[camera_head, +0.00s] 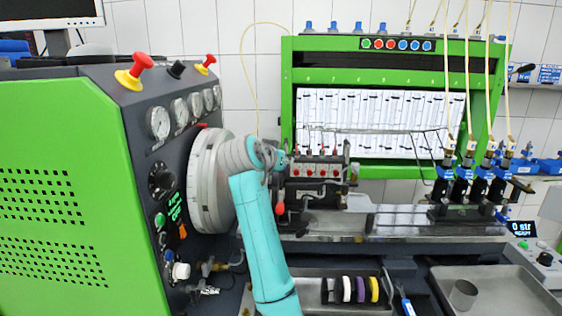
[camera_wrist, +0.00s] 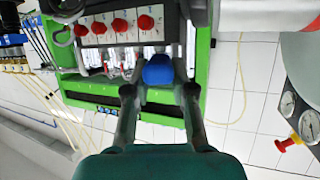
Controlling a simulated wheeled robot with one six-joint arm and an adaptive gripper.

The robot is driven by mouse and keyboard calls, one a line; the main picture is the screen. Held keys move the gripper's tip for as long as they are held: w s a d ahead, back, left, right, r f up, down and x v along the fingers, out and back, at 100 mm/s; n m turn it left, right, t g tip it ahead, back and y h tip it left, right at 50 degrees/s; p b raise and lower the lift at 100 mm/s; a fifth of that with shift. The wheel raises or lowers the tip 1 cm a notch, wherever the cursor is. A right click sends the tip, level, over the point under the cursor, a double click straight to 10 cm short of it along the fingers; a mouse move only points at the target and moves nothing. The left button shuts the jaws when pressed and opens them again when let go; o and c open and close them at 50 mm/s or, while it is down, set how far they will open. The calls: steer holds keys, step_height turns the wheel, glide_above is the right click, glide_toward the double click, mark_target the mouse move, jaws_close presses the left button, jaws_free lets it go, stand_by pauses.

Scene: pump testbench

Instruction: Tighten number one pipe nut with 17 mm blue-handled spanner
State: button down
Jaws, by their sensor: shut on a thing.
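My gripper (camera_wrist: 158,88) is shut on a blue piece between its fingertips, seen end-on in the wrist view; it looks like the handle of the blue-handled spanner (camera_wrist: 158,70). The spanner's jaw end is hidden. In the head view my gripper (camera_head: 279,160) is small and partly hidden by my wrist, at the left end of the pump (camera_head: 318,172). The pump's row of red caps (camera_wrist: 120,25) shows just beyond the fingers in the wrist view. The number one pipe nut cannot be made out, nor whether the spanner touches it.
The green test cabinet (camera_head: 380,168) stands behind the pump. A gauge console (camera_head: 150,180) and large round disc (camera_head: 208,180) are close on the left. Blue injectors (camera_head: 465,180) stand on the right. A tray with coloured rings (camera_head: 350,289) and a metal tray (camera_head: 500,290) lie in front.

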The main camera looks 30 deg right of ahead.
steer(key=shift+s+a, duration=0.1)
stand_by(0.4)
steer(key=shift+s+a, duration=0.8)
steer(key=shift+a, duration=0.25)
steer(key=shift+s+a, duration=0.75)
steer(key=shift+a, duration=0.3)
steer(key=shift+r, duration=0.1)
steer(key=shift+s+a+r, duration=0.3)
steer(key=shift+a+r, duration=0.1)
steer(key=shift+r, duration=0.4)
steer(key=shift+s+a+r, duration=0.3)
steer(key=shift+a+r, duration=0.1)
steer(key=shift+r, duration=0.45)
steer(key=shift+s+a+r, duration=0.3)
steer(key=shift+a+r, duration=0.1)
steer(key=shift+r, duration=0.4)
